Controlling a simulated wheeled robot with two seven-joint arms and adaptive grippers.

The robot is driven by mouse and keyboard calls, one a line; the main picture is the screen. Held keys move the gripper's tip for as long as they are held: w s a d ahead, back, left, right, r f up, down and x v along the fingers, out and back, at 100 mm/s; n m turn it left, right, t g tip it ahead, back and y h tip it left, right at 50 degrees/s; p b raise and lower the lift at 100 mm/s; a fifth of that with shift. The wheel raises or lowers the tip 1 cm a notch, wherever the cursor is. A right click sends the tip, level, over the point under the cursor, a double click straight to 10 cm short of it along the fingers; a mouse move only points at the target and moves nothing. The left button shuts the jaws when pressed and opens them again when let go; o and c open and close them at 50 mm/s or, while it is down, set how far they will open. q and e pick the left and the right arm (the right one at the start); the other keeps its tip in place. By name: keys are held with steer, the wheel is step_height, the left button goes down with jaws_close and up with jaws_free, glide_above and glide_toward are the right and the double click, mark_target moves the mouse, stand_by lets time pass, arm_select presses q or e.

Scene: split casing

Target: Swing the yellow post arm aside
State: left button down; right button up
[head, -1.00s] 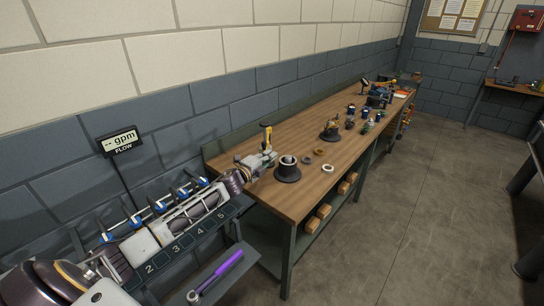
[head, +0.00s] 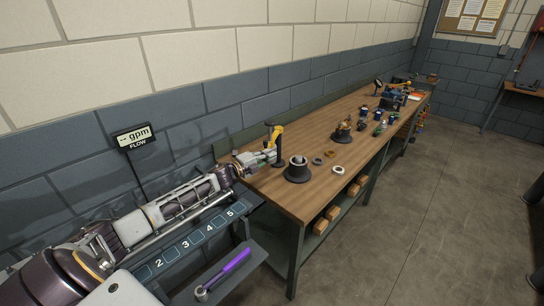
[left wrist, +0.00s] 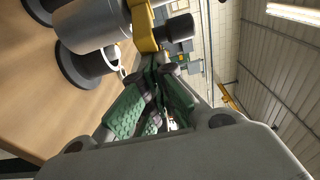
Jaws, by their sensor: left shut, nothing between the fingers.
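The yellow post arm (head: 276,134) stands at the near left end of the wooden workbench, on a dark post. My left gripper (head: 268,155) is beside it, low at the post, in the head view. In the left wrist view the yellow post arm (left wrist: 143,28) shows just beyond my fingertips (left wrist: 153,66). The green-padded fingers are shut and empty. I cannot tell whether they touch the yellow part. A grey cylinder (left wrist: 90,22) is next to the yellow part in that view. My right gripper is not in view.
A dark flanged casing part (head: 297,170) stands on the workbench (head: 275,187) right of my gripper, with rings (head: 338,170) nearby. More parts stand farther along. A numbered rack (head: 185,244) and a tray with a purple-handled tool (head: 228,270) are in front.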

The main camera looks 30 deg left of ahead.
arm_select(q)
steer(key=a, duration=0.2)
steer(key=shift+s+a, duration=0.3)
steer(key=shift+a, duration=0.1)
